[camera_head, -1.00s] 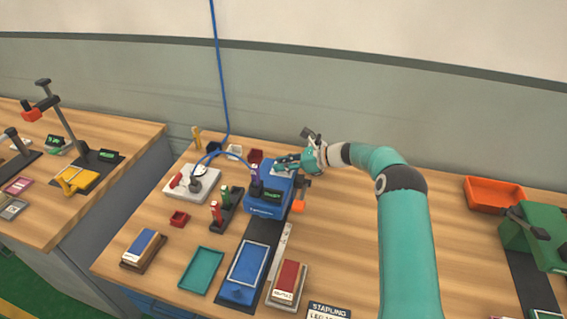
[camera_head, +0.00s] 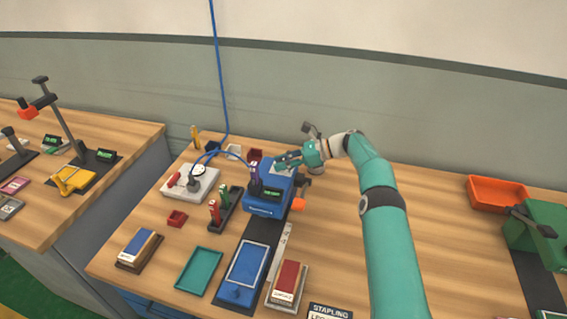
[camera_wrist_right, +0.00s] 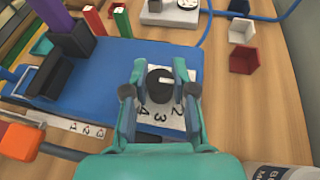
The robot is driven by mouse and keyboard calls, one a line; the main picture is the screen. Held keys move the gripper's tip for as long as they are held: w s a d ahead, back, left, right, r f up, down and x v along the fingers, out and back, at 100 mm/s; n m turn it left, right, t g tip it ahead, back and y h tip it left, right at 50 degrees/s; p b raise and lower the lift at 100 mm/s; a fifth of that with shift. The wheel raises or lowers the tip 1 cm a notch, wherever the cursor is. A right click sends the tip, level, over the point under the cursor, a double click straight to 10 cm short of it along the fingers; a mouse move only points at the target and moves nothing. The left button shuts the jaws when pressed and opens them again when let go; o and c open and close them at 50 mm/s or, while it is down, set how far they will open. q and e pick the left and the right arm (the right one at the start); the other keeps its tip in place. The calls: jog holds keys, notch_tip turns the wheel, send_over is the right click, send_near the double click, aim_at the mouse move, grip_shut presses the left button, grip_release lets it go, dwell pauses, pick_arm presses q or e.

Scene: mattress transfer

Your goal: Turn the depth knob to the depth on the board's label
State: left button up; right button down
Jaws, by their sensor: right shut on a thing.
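In the right wrist view the black depth knob (camera_wrist_right: 160,84) has a white pointer mark and sits on a white dial plate (camera_wrist_right: 172,116) with numbers; 2, 3 and 4 are readable. My right gripper (camera_head: 284,161) is over the top of the machine. In the right wrist view its fingers (camera_wrist_right: 159,92) are shut on the knob from both sides. The board's label is too small to read for certain. My left gripper is not in view.
An orange knob (camera_head: 298,204) sticks out of the machine's right side. Red and blue boards on holders, a teal tray (camera_head: 200,271) and a white gauge box (camera_head: 191,184) with a blue hose stand around it. The table right of the machine is mostly clear.

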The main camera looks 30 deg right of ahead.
jog(key=shift+d+r, duration=0.1)
jog(key=shift+r, duration=0.1)
jog(key=c, duration=1.1)
grip_release()
jog(key=shift+c, duration=0.2)
jog(key=shift+o, duration=1.1)
jog(key=shift+f, duration=0.1)
jog(key=v, duration=0.7)
jog(key=shift+s, duration=0.2)
jog(key=shift+d, duration=0.1)
